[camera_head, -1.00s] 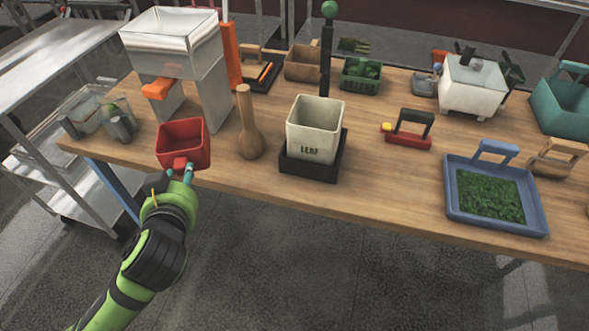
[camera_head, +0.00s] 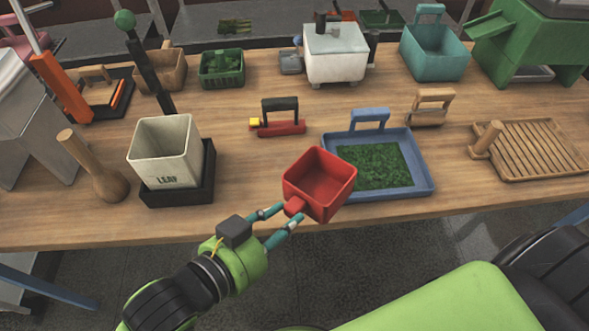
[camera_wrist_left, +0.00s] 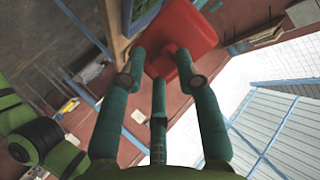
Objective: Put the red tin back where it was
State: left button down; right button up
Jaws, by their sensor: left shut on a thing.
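The red tin (camera_head: 322,178) is an open square box with a short handle knob on its near side. My left gripper (camera_head: 283,216) is shut on that knob and holds the tin at the table's front edge, just left of the blue tray. The tin looks empty and slightly tilted in the head view. In the left wrist view the tin (camera_wrist_left: 184,38) sits at the far end of the fingers (camera_wrist_left: 158,62). Whether the tin touches the table or tray is unclear. My right gripper is not in view.
A blue tray (camera_head: 425,185) of green leaves stands beside the tin. A cream LEAF bin (camera_head: 165,150) on a black base and a wooden pestle (camera_head: 95,165) stand to the left. A red-based tool (camera_head: 277,128) lies behind. Bare table (camera_head: 235,175) shows between bin and tin.

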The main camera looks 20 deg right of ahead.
pick_arm(q)
jog(key=w+a+f+b, duration=0.1)
jog(key=w+f+b, duration=0.1)
jog(key=w, duration=0.1)
jog(key=w+a+f+b, duration=0.2)
jog(key=w+b, duration=0.1)
jog(key=w+a+f+b, duration=0.1)
jog(key=w+f+b, duration=0.1)
jog(key=w, duration=0.2)
jog(key=shift+w+a+f, duration=0.1)
jog(key=shift+a+f, duration=0.05)
jog(key=shift+a, duration=0.1)
jog(key=shift+w+f, duration=0.15)
jog(key=shift+w, duration=0.05)
notch_tip(320, 180, down, 3)
jog(key=shift+f, duration=0.45)
jog(key=c, duration=0.9)
grip_release()
jog(key=shift+f, duration=0.1)
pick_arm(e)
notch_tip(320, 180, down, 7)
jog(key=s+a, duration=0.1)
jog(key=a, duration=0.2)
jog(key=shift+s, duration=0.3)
